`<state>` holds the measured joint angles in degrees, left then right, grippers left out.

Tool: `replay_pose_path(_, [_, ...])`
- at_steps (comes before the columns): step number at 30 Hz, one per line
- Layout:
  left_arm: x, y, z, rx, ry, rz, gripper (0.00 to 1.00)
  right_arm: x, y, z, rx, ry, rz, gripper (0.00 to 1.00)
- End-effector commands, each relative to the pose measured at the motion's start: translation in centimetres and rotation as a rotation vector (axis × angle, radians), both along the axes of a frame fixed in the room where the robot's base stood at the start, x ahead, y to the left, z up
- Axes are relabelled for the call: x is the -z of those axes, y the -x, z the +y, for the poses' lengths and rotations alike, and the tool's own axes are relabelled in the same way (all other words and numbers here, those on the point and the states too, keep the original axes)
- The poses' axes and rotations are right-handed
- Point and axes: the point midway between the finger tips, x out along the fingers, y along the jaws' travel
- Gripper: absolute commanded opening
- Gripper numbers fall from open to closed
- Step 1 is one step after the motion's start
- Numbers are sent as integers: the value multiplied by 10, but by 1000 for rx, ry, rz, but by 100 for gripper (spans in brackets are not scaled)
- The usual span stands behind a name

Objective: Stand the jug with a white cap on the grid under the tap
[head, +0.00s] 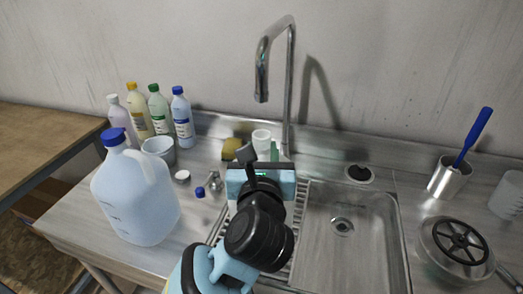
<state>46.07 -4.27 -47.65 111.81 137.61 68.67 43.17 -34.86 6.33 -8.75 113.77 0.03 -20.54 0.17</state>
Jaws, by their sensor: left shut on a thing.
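My left gripper (260,156) is in the middle, over the far part of the metal grid (297,240) left of the sink basin. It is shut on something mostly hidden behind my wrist. A white piece (262,138) shows just beyond the fingers; I cannot tell whether it is the held thing's cap. The tap (289,90) arches above, its spout ending over this area. A large translucent jug (140,200) with a blue cap stands at the left on the counter. No jug with a white cap is clearly visible. My right gripper is not in view.
Several bottles (182,118) stand at the back left, near a white tub (158,150). A loose white cap (182,176) and a blue cap (200,192) lie on the counter. A yellow sponge (231,148) is behind my gripper. The sink basin (340,265) looks empty.

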Motion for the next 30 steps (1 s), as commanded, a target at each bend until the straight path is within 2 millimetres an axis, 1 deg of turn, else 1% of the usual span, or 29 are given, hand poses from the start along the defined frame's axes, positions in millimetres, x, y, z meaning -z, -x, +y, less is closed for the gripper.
replay_pose_path(8, [3,0,0,0,1,-1,5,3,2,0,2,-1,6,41])
replay_pose_path(9, [3,0,0,0,0,-1,34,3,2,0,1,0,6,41])
replay_pose_path(14, [3,0,0,0,0,-1,55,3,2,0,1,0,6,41])
replay_pose_path(15, [3,0,0,0,0,-1,57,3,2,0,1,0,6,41])
replay_pose_path(24, [4,0,0,0,0,1,57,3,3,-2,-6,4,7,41])
replay_pose_path(26, [4,5,0,1,2,2,57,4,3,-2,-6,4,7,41])
replay_pose_path(30, [5,25,1,1,4,4,57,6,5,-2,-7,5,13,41])
